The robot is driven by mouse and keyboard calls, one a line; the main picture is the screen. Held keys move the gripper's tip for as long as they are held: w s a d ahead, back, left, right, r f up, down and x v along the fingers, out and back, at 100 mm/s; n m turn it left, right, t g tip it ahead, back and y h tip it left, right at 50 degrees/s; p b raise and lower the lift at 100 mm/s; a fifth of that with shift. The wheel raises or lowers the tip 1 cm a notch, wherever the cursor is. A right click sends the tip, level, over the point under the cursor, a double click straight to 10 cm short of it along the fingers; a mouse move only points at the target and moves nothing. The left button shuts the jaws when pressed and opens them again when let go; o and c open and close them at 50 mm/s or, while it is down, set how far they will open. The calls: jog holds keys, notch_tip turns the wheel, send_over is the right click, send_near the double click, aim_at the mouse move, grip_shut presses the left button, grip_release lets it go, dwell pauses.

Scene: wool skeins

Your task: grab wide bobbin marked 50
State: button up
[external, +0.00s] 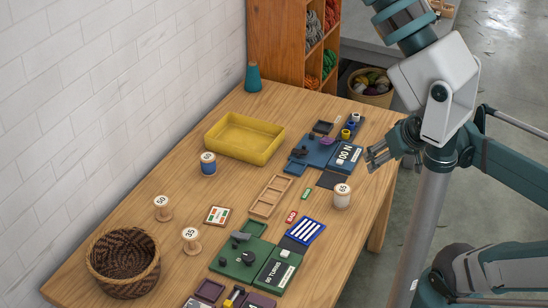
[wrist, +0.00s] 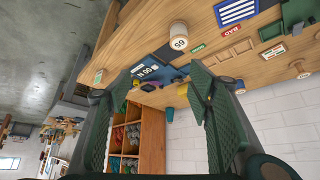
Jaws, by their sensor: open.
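A pale wooden bobbin (external: 162,209) whose round top reads as 50 stands upright on the table's left side in the external view, just behind the woven basket. A similar bobbin (external: 190,241), apparently marked 35, stands nearer the camera. A bobbin wound in blue (external: 208,167) stands beside the yellow tray.
A yellow tray (external: 258,151), a brown woven basket (external: 108,285) and a teal cone (external: 253,78) stand along the wall side. Blue (external: 318,153) and green (external: 231,263) boards with small parts lie mid-table, with a wooden frame (external: 258,204) between. Bare wood surrounds the 50 bobbin.

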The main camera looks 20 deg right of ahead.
jog(key=shift+w+r, duration=0.1)
jog(key=w+a+r+n+g+y+p, duration=0.1)
jog(key=w+a+r+n+g+p, duration=0.15)
jog(key=w+a, duration=0.6)
jog(key=w+a+r+n+g+p, duration=0.1)
jog(key=w+a+r+n, duration=0.3)
jog(key=w+a, duration=0.45)
jog(key=n+g+h+p, duration=0.1)
jog(key=n+g+p, duration=0.4)
jog(key=n, duration=0.4)
send_over(162, 200)
jog(key=d+p, duration=0.1)
jog(key=shift+t, duration=0.65)
notch_tip(162, 200, down, 19)
jog(key=shift+w+f, duration=0.1)
jog(key=shift+f, duration=0.1)
jog(key=shift+a+f+n, duration=0.25)
jog(key=shift+a+f, duration=0.15)
jog(key=shift+a, duration=0.05)
